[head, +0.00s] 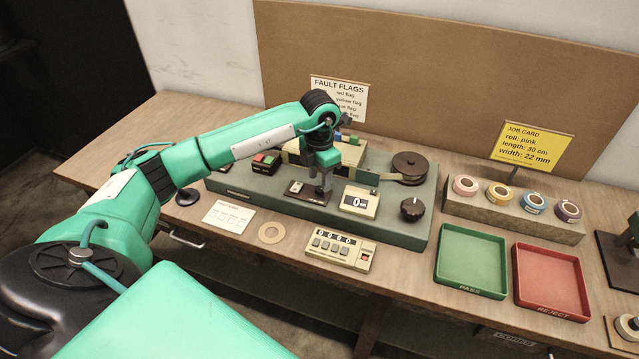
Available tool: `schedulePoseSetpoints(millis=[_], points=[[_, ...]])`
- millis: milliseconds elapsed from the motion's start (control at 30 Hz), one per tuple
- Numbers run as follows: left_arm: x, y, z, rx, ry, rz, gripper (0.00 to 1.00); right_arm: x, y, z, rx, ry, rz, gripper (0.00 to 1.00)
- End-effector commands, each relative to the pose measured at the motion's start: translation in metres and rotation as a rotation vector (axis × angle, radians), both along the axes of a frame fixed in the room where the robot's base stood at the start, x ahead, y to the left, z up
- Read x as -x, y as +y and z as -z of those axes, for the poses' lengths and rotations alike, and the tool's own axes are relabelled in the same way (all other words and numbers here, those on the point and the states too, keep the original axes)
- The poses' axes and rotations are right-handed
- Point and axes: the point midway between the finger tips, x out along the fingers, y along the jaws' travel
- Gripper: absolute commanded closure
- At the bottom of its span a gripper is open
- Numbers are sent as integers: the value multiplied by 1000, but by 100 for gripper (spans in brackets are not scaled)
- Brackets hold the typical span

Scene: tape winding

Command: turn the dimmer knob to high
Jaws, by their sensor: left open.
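A black round knob (412,209) with a light pointer mark stands at the right end of the grey-green machine base (395,236); it is the only large knob I see, and no dimmer label is readable. My left gripper (322,190) points down over the middle of the base, left of the knob and apart from it. It is open, close to a dark plate with a small light switch (296,188); whether it touches the plate I cannot tell. My right gripper is out of view.
A white display box (358,203) stands between my left gripper and the knob. A brown reel (410,166) is behind the knob. A counter box (340,251) sits in front. Green (470,291) and red (550,309) trays lie to the right. A rack (515,222) holds several tape rolls.

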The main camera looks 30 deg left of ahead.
Motion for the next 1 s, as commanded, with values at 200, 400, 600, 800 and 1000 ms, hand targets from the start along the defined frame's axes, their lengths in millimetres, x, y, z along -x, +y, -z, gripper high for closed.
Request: schedulePoseSetpoints(millis=[200, 400, 600, 800, 1000], points=[[-2, 0, -52, 0, -8, 0, 56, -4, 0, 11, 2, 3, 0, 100], [-1, 0, -90, 1, -4, 0, 56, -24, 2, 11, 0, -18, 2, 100], [0, 0, -108, 1, -2, 0, 56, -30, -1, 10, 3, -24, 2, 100], [0, 0, -112, 1, -2, 0, 56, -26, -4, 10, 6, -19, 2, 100], [0, 0, -111, 0, -1, 0, 56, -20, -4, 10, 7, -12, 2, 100]])
